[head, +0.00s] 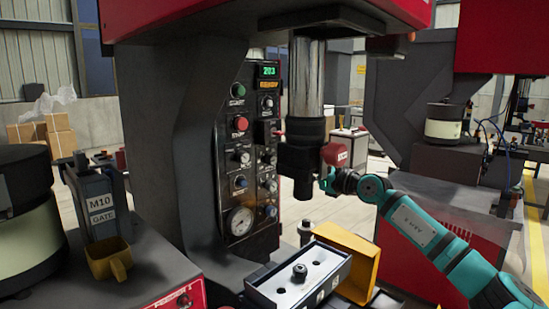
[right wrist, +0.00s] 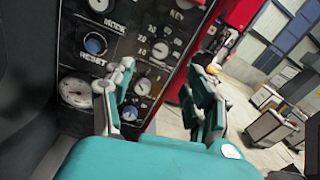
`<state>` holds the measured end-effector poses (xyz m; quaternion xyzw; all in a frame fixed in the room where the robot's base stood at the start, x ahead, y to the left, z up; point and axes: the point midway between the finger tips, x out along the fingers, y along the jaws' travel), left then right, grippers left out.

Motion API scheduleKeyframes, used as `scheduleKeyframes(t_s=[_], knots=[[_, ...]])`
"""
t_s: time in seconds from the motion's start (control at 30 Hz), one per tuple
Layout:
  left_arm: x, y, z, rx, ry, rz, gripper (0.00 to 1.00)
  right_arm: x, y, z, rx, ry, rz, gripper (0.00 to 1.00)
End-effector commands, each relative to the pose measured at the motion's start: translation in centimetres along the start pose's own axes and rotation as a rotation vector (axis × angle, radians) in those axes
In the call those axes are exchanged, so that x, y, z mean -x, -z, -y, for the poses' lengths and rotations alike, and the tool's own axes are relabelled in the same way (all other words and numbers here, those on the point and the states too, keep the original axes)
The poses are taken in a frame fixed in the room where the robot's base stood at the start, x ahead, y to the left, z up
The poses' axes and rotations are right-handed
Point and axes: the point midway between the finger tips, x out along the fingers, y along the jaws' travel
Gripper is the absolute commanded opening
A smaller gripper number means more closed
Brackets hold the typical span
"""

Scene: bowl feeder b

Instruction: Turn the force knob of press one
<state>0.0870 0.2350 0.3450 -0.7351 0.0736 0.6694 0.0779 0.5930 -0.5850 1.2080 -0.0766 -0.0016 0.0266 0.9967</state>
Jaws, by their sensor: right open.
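The control panel (head: 253,160) of the nearest press carries several buttons and knobs and a round gauge (head: 240,221). In the right wrist view, two scaled knobs, an upper one (right wrist: 160,50) and a lower one (right wrist: 143,87), show beyond the fingers. Their labels are too small to tell which is the force knob. My right gripper (right wrist: 165,95) is open and empty, with the panel beyond its left finger. In the head view the right gripper (head: 328,180) is right of the panel, apart from it, beside the dark press ram. My left gripper is not in view.
The press ram (head: 306,130) hangs between the panel and my right arm. A yellow bin (head: 350,250) and a grey fixture block (head: 298,280) lie below. A second press (head: 420,120) stands behind at right.

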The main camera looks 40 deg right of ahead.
Motion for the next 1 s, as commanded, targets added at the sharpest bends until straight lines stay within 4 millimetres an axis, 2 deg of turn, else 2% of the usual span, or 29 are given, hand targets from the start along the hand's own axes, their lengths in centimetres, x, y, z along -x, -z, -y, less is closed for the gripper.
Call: scheduleKeyframes(t_s=[0.03,0.13,0.37,0.6,0.8,1.0], knots=[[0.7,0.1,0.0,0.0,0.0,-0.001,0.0,-0.5,-0.7,0.1,-0.001,0.002,0.005,0.55],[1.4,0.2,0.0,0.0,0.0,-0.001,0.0,-1.4,-0.8,0.1,0.001,0.001,0.005,0.55],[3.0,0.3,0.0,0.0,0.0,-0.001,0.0,-3.8,-0.6,0.2,-0.003,0.003,0.006,0.55],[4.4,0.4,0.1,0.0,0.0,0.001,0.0,-7.1,-0.6,0.0,-0.004,0.0,0.005,0.55],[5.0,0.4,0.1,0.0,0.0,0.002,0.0,-9.3,-0.3,0.0,-0.001,0.001,0.003,0.55],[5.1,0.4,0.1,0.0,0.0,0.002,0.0,-10.1,-0.2,-0.1,0.003,0.0,0.001,0.55]])
